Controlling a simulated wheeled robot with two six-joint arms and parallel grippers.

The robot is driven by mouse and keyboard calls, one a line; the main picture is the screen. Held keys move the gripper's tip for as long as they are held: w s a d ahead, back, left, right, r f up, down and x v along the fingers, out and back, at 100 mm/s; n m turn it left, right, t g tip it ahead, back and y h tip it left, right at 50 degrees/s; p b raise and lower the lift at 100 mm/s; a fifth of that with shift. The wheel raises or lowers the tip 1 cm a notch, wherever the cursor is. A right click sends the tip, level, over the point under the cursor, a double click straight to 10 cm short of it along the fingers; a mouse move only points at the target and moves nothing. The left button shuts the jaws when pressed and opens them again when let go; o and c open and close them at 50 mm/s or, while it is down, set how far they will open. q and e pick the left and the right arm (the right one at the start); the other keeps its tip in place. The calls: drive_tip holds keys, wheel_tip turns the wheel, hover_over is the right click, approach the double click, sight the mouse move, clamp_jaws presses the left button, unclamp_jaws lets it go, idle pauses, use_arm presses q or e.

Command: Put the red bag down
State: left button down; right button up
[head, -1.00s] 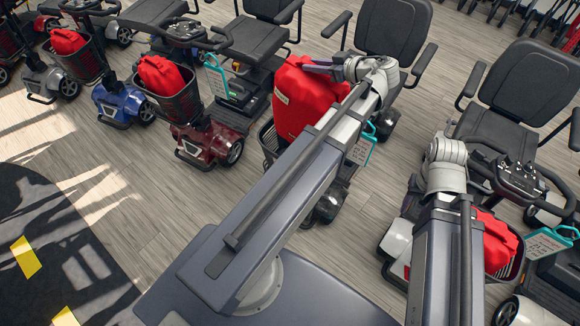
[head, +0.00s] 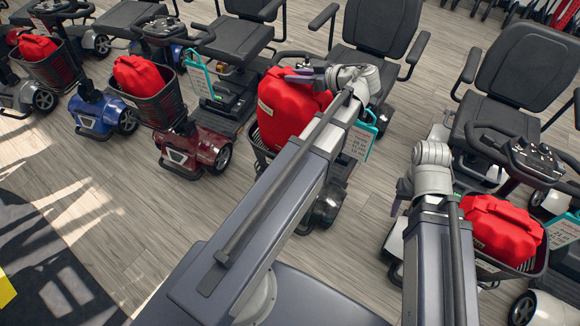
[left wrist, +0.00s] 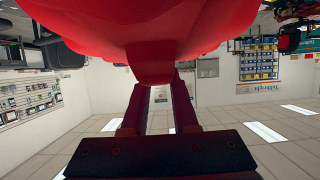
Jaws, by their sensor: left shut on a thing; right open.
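A red bag (head: 283,112) is at the black front basket (head: 262,157) of the middle scooter in the head view. Its lower part seems to be inside the rim, but my left arm hides its right side and I cannot tell whether it rests on the basket floor. My left gripper (head: 304,76) is at the bag's top. In the left wrist view the fingers (left wrist: 158,105) are shut on the bag's narrow grip part, and the red bag (left wrist: 150,25) fills the top. My right gripper (head: 437,132) is empty over the floor, left of the right scooter; its fingers are mostly hidden.
Other red bags sit in baskets: one on the dark red scooter (head: 148,78), one on the scooter at far left (head: 38,46), one at right (head: 504,228). A teal-framed tag (head: 361,137) hangs right of the middle basket. Wooden floor (head: 120,220) is clear at front left.

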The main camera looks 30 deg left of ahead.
use_arm(q)
wheel_tip(320, 180, down, 18)
drive_tip(key=b, duration=1.8)
drive_tip(key=shift+f, duration=0.2)
drive_tip(key=c, duration=0.7)
unclamp_jaws()
drive_tip(key=shift+r, duration=0.1)
